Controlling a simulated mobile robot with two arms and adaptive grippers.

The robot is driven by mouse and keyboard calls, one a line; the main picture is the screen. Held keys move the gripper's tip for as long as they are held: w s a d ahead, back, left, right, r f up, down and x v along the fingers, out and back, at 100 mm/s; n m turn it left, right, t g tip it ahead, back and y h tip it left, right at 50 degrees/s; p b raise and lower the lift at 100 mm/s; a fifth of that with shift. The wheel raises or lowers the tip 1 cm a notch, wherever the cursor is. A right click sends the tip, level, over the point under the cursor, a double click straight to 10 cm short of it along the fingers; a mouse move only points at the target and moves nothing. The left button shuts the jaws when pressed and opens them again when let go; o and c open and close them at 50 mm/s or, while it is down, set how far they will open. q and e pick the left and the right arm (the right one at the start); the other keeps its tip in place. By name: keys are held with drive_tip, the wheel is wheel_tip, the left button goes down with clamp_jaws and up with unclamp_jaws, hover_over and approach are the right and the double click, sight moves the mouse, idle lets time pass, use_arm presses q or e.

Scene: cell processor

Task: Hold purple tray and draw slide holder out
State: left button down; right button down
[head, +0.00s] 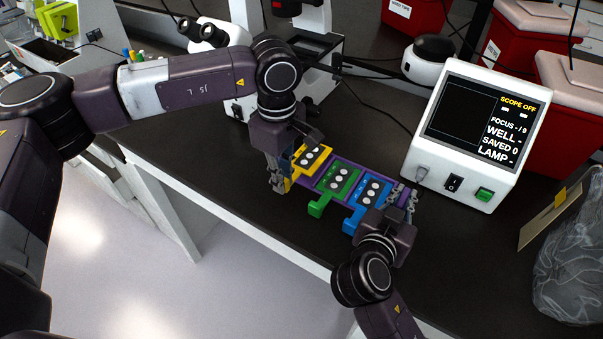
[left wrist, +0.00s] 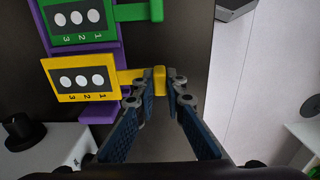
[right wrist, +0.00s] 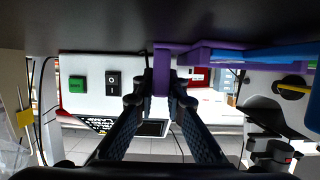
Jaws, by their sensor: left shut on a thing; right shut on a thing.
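The purple tray (head: 404,196) lies on the black bench and holds a yellow slide holder (head: 312,158), a green one (head: 340,178) and a blue one (head: 373,192). My left gripper (head: 278,183) is shut on the yellow holder's handle, which shows between its fingertips in the left wrist view (left wrist: 160,80). The yellow holder still overlaps the purple tray there. My right gripper (head: 405,202) is shut on the purple tray's end tab, seen in the right wrist view (right wrist: 161,70). The gripper hides part of that end in the head view.
A white control box with a screen (head: 480,130) stands right of the tray. A microscope (head: 290,50) stands behind my left arm. Red bins (head: 500,50) line the back right, and a clear bag (head: 570,260) sits at far right. The bench front is clear.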

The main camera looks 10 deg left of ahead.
use_arm(q)
drive_tip(key=shift+r, duration=3.55)
use_arm(e)
drive_tip(key=c, duration=1.9)
unclamp_jaws()
drive_tip(key=shift+s, duration=0.1)
drive_tip(key=v, duration=1.1)
drive_tip(key=shift+s+a+r, duration=0.15)
drive_tip(key=shift+s+a, duration=0.05)
drive_tip(key=shift+s, duration=0.1)
